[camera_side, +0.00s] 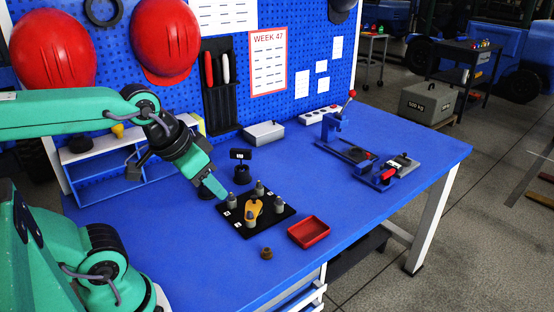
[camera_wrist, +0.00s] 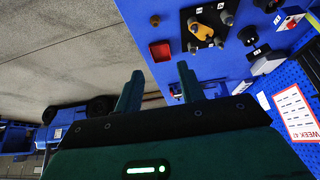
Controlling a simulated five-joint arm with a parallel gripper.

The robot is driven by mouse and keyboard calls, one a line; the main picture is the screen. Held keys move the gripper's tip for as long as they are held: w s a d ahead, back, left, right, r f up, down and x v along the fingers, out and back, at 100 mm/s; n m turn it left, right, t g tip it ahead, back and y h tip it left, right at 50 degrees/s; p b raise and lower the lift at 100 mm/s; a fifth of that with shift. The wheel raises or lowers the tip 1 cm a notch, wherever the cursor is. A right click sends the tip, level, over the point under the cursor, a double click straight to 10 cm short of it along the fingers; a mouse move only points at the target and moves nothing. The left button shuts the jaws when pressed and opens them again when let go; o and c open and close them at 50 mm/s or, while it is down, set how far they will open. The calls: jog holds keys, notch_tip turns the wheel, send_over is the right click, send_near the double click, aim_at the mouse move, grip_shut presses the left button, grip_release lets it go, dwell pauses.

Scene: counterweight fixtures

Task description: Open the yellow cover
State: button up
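The yellow cover (camera_side: 253,209) is a small piece on a black plate (camera_side: 277,222) with several grey posts, on the blue table. In the wrist view the yellow cover (camera_wrist: 201,29) shows near the top, between dark posts. Whether it is fully closed is too small to tell. My gripper (camera_side: 221,192) points down to the right, near the plate's back left corner in the side view. In the wrist view my gripper (camera_wrist: 160,80) has its two fingers apart with nothing between them. The cover lies beyond the fingertips, apart from them.
A red tray (camera_side: 309,232) and a small brown round part (camera_side: 267,253) lie in front of the plate. A black stand (camera_side: 242,170) rises behind it. A blue lever fixture (camera_side: 338,132) and a red-handled clamp (camera_side: 390,174) stand to the right. The front right tabletop is clear.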

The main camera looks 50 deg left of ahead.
jog(key=shift+w, duration=0.1)
jog(key=n+g, duration=0.6)
jog(key=n, duration=0.3)
send_over(254, 196)
notch_tip(254, 196, down, 12)
jog(key=shift+r, duration=0.1)
jog(key=shift+f, duration=3.85)
jog(key=shift+c, duration=0.5)
